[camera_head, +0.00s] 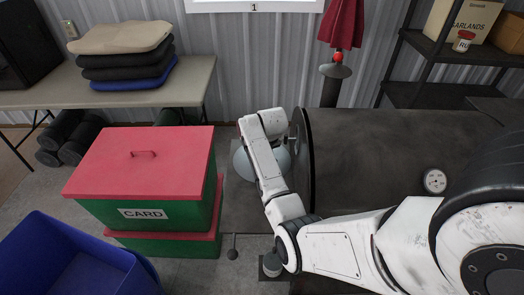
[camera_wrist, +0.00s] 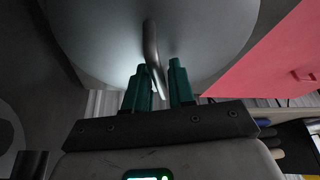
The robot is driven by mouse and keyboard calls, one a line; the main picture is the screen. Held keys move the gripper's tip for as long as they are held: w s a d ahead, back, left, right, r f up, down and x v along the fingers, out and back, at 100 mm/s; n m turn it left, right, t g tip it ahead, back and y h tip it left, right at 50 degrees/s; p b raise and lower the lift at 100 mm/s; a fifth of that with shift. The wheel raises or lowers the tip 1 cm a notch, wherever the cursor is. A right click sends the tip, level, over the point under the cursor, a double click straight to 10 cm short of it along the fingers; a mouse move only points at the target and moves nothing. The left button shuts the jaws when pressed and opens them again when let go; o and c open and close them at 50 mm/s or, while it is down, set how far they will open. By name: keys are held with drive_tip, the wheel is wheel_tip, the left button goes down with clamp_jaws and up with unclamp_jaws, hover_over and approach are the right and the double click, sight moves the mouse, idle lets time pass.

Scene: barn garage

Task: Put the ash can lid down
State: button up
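The ash can lid (camera_wrist: 95,40) is a smooth grey round disc that fills the top of the wrist view. Its bent metal bar handle (camera_wrist: 150,45) runs down between the green fingers of my gripper (camera_wrist: 160,82), which look shut on it. In the head view, part of a pale grey rounded surface, which looks like the lid (camera_head: 241,163), shows behind my white forearm, beside the round end of a dark drum (camera_head: 365,150). My fingers are hidden there by the arm. I cannot make out the ash can itself.
Stacked green boxes with a red lid (camera_head: 110,170), marked CARD, stand left of my arm. A blue bin (camera_head: 40,235) is at the lower left. A table (camera_head: 195,85) with folded cushions stands behind. Some grey floor (camera_head: 235,205) shows between boxes and drum.

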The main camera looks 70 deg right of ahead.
drive_tip(key=o, duration=0.3)
drive_tip(key=v, duration=1.2)
drive_tip(key=s+a+f+n, duration=0.1)
drive_tip(key=a+f, duration=0.1)
drive_tip(key=a, duration=0.3)
drive_tip(key=s+a+f+n, duration=0.1)
drive_tip(key=a+f, duration=0.2)
drive_tip(key=a, duration=0.2)
drive_tip(key=s+a+f+n+y, duration=0.1)
drive_tip(key=a+f+n, duration=0.1)
drive_tip(key=a, duration=0.3)
drive_tip(key=shift+a+f+g, duration=0.2)
drive_tip(key=shift+a+g, duration=0.15)
drive_tip(key=shift+g, duration=0.05)
drive_tip(key=s+a+f+n+y, duration=0.1)
drive_tip(key=s+a+n, duration=0.1)
drive_tip(key=s+a, duration=0.3)
drive_tip(key=s+a+f+n+g+y, duration=0.1)
drive_tip(key=s+a+f+n, duration=0.1)
drive_tip(key=s+a, duration=0.4)
drive_tip(key=a, duration=0.5)
drive_tip(key=shift+a+f, duration=0.2)
drive_tip(key=shift+f, duration=0.1)
